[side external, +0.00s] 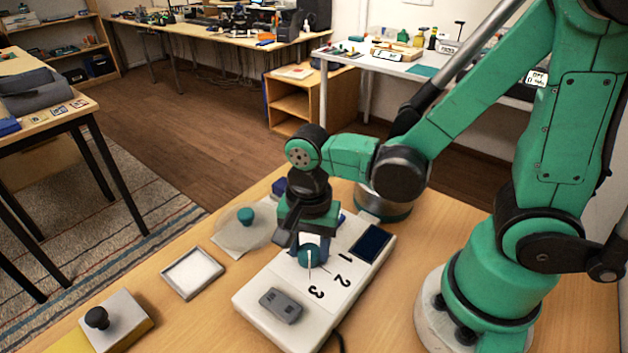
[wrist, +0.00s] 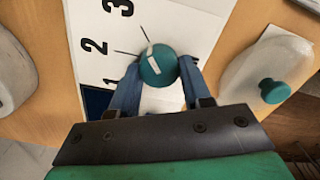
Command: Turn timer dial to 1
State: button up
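The timer dial (wrist: 158,66) is a round teal knob with a white pointer line. It sits on a white panel (wrist: 185,20) printed with the black numerals 1, 2 and 3; its pointer is toward the 3 side. In the side view the dial (side external: 311,257) is under my gripper (side external: 308,244), on the white device (side external: 262,301). In the wrist view the blue fingers of my gripper (wrist: 158,72) are apart, one on each side of the dial, close to its edges. I cannot tell whether they press on it.
A grey switch block (side external: 281,305) and a dark screen (side external: 370,243) are on the same device. Left of it are a clear base with a teal knob (side external: 246,215), an empty white tray (side external: 192,273) and a box with a black knob (side external: 97,318). Bare wood lies between them.

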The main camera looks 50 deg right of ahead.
grip_shut()
jog(key=n, duration=0.4)
jog(key=shift+n, duration=0.3)
jog(key=n, duration=0.4)
jog(key=shift+n, duration=0.3)
jog(key=n, duration=0.5)
jog(key=shift+w+a, duration=0.1)
jog(key=n, duration=0.5)
jog(key=shift+n, duration=0.4)
